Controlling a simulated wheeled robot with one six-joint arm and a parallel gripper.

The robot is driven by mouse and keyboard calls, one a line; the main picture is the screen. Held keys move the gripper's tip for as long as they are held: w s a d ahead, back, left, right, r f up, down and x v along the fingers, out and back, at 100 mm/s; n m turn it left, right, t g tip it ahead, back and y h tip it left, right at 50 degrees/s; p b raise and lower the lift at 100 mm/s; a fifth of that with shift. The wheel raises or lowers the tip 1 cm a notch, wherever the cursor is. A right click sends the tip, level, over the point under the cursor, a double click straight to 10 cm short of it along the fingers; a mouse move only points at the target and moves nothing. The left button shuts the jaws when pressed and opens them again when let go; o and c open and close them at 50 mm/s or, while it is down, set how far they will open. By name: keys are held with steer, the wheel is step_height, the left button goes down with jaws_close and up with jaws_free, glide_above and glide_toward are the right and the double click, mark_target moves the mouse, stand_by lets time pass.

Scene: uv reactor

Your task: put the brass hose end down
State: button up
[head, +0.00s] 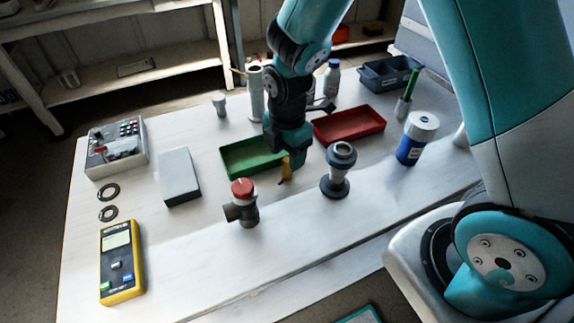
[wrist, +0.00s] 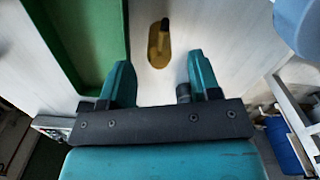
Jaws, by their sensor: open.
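The brass hose end (head: 286,170) is on the white table, just right of the green tray's front corner. In the wrist view the brass hose end (wrist: 159,48) shows as a flat yellow oval foot with a dark stub rising from it. My gripper (wrist: 158,76) is open, with its two teal fingers apart and the hose end beyond the tips, between their lines. Nothing is held. In the head view my gripper (head: 291,152) is over the table beside the hose end, its fingers partly hidden by my wrist.
The green tray (head: 236,172) lies close to the left and the red tray (head: 350,126) behind right. A grey flanged fitting (head: 336,180) stands to the right, and a red-capped valve (head: 243,203) front left. A blue jar (head: 411,149) is farther right. The table's front strip is clear.

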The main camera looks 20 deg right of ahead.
mark_target(287, 169)
steer(key=shift+f, duration=1.45)
jaws_close()
steer(key=shift+r, duration=0.1)
